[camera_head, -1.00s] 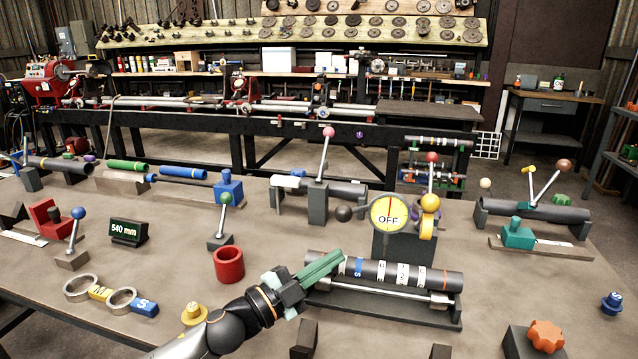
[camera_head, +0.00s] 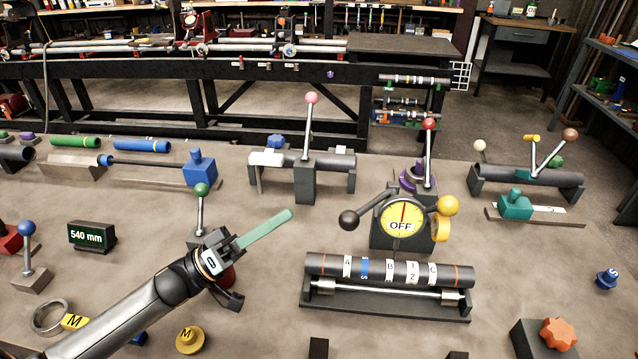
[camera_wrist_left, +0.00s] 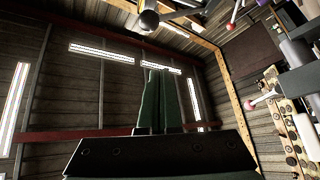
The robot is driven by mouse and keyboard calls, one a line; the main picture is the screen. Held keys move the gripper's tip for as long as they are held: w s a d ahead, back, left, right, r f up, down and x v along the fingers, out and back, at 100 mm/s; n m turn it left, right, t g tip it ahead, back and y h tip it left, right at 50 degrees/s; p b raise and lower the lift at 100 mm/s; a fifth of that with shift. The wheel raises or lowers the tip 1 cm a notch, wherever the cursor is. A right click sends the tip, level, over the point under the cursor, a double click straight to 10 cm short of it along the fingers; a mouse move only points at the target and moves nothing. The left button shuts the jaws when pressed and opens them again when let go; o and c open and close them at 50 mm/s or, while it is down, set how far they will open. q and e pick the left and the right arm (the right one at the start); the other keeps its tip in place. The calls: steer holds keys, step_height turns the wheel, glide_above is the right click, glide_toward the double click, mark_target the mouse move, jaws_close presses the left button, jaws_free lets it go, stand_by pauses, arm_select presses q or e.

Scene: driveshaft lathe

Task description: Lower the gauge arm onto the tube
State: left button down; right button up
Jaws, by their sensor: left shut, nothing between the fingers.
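The gauge arm carries a round yellow dial (camera_head: 401,218) reading OFF, with a black ball (camera_head: 349,220) on its left and a yellow ball (camera_head: 447,206) at its right. The dial hangs at the front of a dark block, above and behind the tube. The dark tube (camera_head: 336,266) lies level on a roller stand (camera_head: 385,306), with white and blue lettered bands and orange rings. My left gripper (camera_head: 288,214) has its green fingers together and empty, left of the black ball and apart from it. In the left wrist view the green fingers (camera_wrist_left: 160,75) point up, with a dark ball (camera_wrist_left: 148,20) beyond them.
A green-knobbed lever (camera_head: 201,190) and a partly hidden red cup stand close behind my left wrist. A 540 mm display (camera_head: 92,236) is at left. Bare tabletop lies between my gripper and the roller stand.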

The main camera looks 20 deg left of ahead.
arm_select(q)
steer(key=w+d+r+p, duration=0.2)
steer(key=w+d, duration=0.1)
steer(key=d, duration=0.4)
steer(key=shift+w+d+r+n+h, duration=0.15)
steer(key=shift+w+d+n+h, duration=0.15)
steer(key=shift+w+d+n, duration=0.1)
steer(key=shift+a, duration=0.1)
stand_by(0.5)
